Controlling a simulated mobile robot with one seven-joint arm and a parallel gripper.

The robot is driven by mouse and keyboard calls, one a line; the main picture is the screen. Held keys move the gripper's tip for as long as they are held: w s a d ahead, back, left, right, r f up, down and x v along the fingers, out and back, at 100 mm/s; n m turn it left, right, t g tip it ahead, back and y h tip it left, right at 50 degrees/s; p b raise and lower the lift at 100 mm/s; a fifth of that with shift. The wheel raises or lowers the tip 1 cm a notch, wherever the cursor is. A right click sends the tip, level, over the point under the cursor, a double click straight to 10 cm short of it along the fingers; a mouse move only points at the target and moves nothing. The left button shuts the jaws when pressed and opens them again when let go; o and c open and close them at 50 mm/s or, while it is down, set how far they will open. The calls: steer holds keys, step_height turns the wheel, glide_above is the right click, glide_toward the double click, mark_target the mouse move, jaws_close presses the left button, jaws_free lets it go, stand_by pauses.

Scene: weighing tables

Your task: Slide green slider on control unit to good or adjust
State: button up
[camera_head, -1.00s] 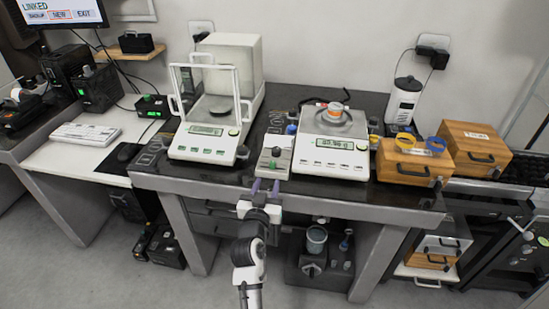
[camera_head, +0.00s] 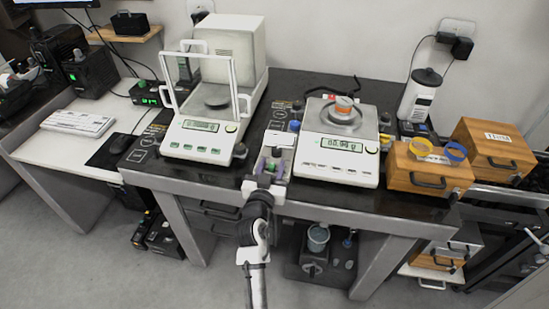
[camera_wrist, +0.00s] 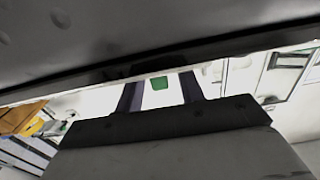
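The control unit (camera_head: 285,139) is a slim pale box on the dark table, between the two balances. Its green slider (camera_head: 270,168) shows near its front end, low between my fingers. My gripper (camera_head: 267,165) is over the front part of the unit, with purple fingers spread apart. In the wrist view, the green slider (camera_wrist: 160,83) is between the two dark fingers of my gripper (camera_wrist: 160,88), with pale gaps on both sides. I cannot tell whether a finger touches it. The labels on the unit are too small to read, so its setting is unclear.
A balance with an open glass-framed door (camera_head: 197,139) stands to the left. A second balance (camera_head: 338,168) with an orange-topped item on its pan stands close on the right. A wooden box (camera_head: 428,178) with rings on it is further right. The table's front edge lies under my arm.

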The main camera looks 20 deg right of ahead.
steer(key=shift+w+d, duration=0.15)
steer(key=shift+w, duration=0.1)
steer(key=shift+s, duration=0.1)
steer(key=shift+c, duration=0.5)
jaws_close()
steer(key=shift+w+a+f+b, duration=0.15)
steer(key=shift+w+a+b, duration=0.5)
steer(key=shift+a+b, duration=0.45)
steer(key=shift+w+a+b, duration=0.15)
steer(key=shift+w+b, duration=0.1)
steer(key=shift+b, duration=0.2)
steer(key=shift+w+a+r, duration=0.1)
steer(key=shift+a+r, duration=0.1)
steer(key=shift+r, duration=0.05)
